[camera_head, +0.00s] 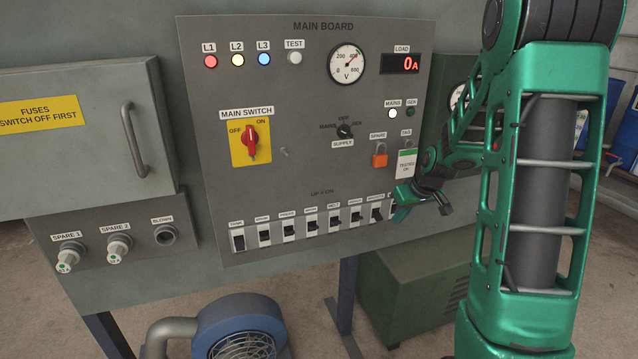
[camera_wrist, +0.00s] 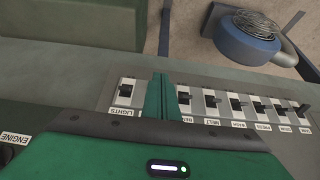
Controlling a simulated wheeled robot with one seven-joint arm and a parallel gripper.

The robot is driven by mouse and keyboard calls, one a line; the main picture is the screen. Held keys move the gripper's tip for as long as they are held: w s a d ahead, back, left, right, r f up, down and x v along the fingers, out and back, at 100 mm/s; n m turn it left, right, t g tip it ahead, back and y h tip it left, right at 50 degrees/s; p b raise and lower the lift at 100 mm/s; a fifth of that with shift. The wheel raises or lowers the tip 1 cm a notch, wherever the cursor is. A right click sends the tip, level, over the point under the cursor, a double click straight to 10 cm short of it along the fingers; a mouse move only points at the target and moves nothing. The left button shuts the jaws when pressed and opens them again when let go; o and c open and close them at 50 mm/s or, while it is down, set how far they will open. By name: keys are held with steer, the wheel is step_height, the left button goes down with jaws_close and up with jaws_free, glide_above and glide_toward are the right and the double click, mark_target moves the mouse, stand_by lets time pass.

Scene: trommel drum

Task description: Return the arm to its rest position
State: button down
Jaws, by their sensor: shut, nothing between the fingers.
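My gripper (camera_head: 420,202) is in front of the lower right of the main board (camera_head: 300,170), by the right end of the row of breaker switches (camera_head: 310,226). In the wrist view its fingers (camera_wrist: 160,97) are together and empty, over the row between the lights switch (camera_wrist: 125,92) and the others. I cannot tell whether they touch the panel. My green arm stands at the right of the head view and covers the right end of the row.
A red main switch (camera_head: 250,141) and an orange padlock (camera_head: 380,156) stick out of the board. A fuse box with a handle (camera_head: 133,140) is at the left. A blue blower (camera_head: 240,328) and a green cabinet (camera_head: 415,290) stand below.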

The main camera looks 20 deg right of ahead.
steer(key=s+a+r+m+g, duration=0.1)
steer(key=s+a+r+m, duration=0.1)
steer(key=s, duration=0.9)
steer(key=s+a+r+m+g, duration=0.2)
steer(key=s+a, duration=0.3)
steer(key=s, duration=0.6)
steer(key=s+a+r+m+g, duration=0.1)
steer(key=s+a+r, duration=0.3)
steer(key=s, duration=0.7)
steer(key=shift+s+a+r+m+g, duration=0.15)
steer(key=shift+a+r+m+g, duration=0.2)
steer(key=shift+g, duration=0.35)
steer(key=shift+w+f, duration=0.3)
steer(key=shift+w, duration=0.35)
